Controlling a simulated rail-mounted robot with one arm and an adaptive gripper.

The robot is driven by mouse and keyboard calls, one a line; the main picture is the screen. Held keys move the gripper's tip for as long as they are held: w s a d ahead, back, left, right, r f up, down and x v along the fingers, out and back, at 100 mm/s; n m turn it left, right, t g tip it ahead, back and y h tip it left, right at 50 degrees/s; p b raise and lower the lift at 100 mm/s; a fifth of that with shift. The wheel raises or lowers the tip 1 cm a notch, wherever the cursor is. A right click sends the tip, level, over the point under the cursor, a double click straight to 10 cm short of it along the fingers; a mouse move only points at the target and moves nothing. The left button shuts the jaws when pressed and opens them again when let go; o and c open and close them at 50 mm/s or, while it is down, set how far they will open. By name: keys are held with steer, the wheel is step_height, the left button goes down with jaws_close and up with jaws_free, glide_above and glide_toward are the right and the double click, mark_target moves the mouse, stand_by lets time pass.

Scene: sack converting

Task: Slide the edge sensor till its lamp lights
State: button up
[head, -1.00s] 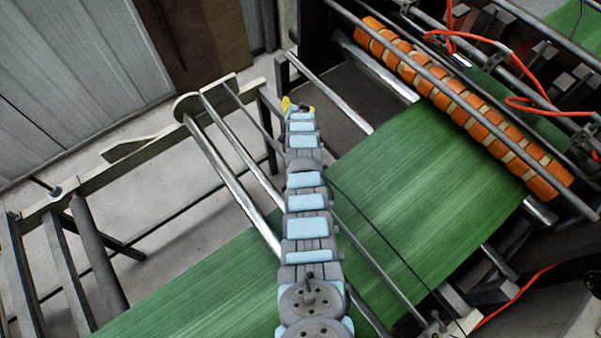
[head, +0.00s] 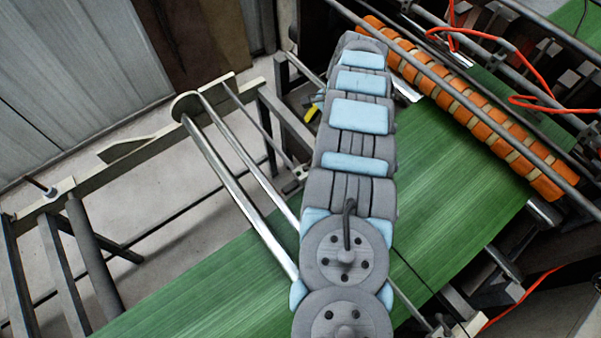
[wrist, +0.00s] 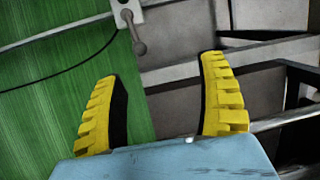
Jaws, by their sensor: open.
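A small pale block with a grey ball-ended lever (wrist: 131,18) sits on a bar at the edge of the green web (wrist: 60,90), at the top of the wrist view. It looks like the edge sensor. I cannot make out a lit lamp on it. A small grey fitting on the bar by the web edge (head: 301,172) in the head view may be the same part. My gripper (wrist: 158,68) has its two yellow fingers spread with nothing between them. The block lies beyond the fingertips, apart from them. In the head view my arm hides most of the gripper; one yellow finger (head: 312,114) shows.
Bright metal rollers (head: 235,190) cross the frame beside the web. An orange-and-cream segmented roller (head: 470,105) and red cables (head: 535,102) lie at the right. Frame bars (wrist: 285,120) run close to the right finger. Open floor shows at the left (head: 130,195).

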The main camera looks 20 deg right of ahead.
steer(key=s+a+r+g+y, duration=0.1)
steer(key=s+a+r, duration=0.1)
steer(key=s+r, duration=0.2)
steer(key=p, duration=0.3)
glide_above(301, 173)
steer(key=d, duration=0.3)
steer(key=f, duration=0.9)
steer(key=shift+w+a+f, duration=0.25)
steer(key=shift+w+f, duration=0.1)
steer(key=shift+x, duration=3.5)
steer(key=shift+a, duration=0.1)
steer(key=c, duration=1.3)
